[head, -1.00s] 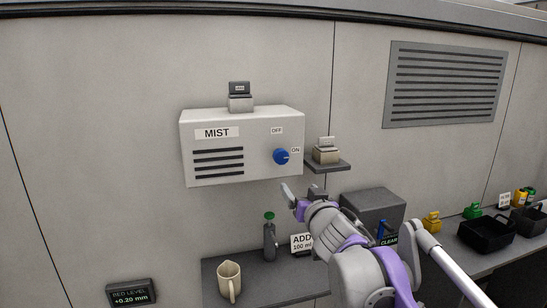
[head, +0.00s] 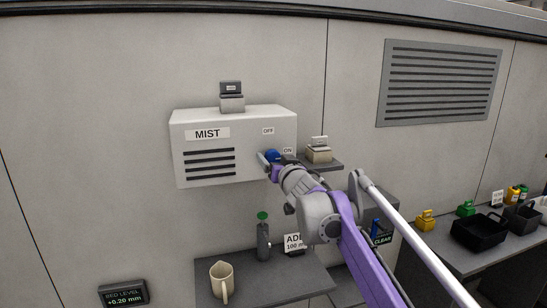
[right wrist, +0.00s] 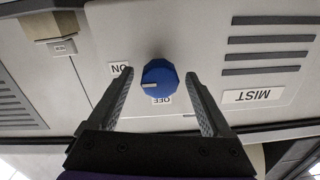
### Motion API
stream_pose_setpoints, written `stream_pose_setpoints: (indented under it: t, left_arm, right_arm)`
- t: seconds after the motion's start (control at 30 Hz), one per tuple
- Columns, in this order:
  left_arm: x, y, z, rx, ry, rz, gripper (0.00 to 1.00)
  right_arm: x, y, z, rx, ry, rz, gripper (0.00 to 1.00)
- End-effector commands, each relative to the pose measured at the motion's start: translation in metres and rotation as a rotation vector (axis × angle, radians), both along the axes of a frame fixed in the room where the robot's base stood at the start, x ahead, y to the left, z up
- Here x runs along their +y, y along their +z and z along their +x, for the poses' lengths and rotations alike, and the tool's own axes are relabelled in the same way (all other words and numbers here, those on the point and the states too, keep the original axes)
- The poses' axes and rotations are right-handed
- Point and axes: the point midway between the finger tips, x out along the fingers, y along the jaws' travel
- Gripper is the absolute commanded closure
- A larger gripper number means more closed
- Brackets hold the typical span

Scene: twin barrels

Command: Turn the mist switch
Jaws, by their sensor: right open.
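The mist switch is a blue faceted knob (head: 272,155) on the front of the white MIST box (head: 205,165), beside the OFF and ON labels. In the right wrist view the knob (right wrist: 160,74) lies between the two open fingers of my right gripper (right wrist: 159,72), with a visible gap on each side. Its white mark points left there, below the ON label (right wrist: 120,68); the OFF label is partly hidden behind the knob. In the head view my right gripper (head: 269,162) is in front of the knob and partly covers it. My left gripper is not in view.
A small shelf (head: 330,165) with a beige block stands close right of the box. A bench with a black tray (head: 478,232) is at the right.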

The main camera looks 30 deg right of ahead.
Motion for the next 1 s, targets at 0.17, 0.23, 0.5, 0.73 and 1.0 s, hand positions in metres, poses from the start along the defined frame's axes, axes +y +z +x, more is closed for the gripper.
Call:
stream_pose_setpoints:
  t: [0.17, 0.23, 0.5, 0.73, 1.0]
  left_arm:
    - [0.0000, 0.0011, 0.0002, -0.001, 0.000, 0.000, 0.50]
    - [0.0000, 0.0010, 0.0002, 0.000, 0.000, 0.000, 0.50]
    - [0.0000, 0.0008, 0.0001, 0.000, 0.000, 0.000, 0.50]
    - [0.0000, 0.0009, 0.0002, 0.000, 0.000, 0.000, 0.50]
    - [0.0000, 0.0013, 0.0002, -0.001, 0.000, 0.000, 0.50]
  right_arm:
    - [-0.0010, -0.0004, 0.0060, 0.000, 0.000, -0.001, 0.17]
    - [-0.0010, -0.0006, 0.0060, 0.000, 0.000, -0.001, 0.17]
    - [-0.0010, -0.0006, 0.0057, 0.000, 0.000, -0.001, 0.42]
    - [-0.0009, -0.0006, 0.0056, 0.000, 0.000, -0.001, 0.83]
    - [-0.0007, -0.0004, 0.0057, 0.002, 0.001, -0.008, 1.00]
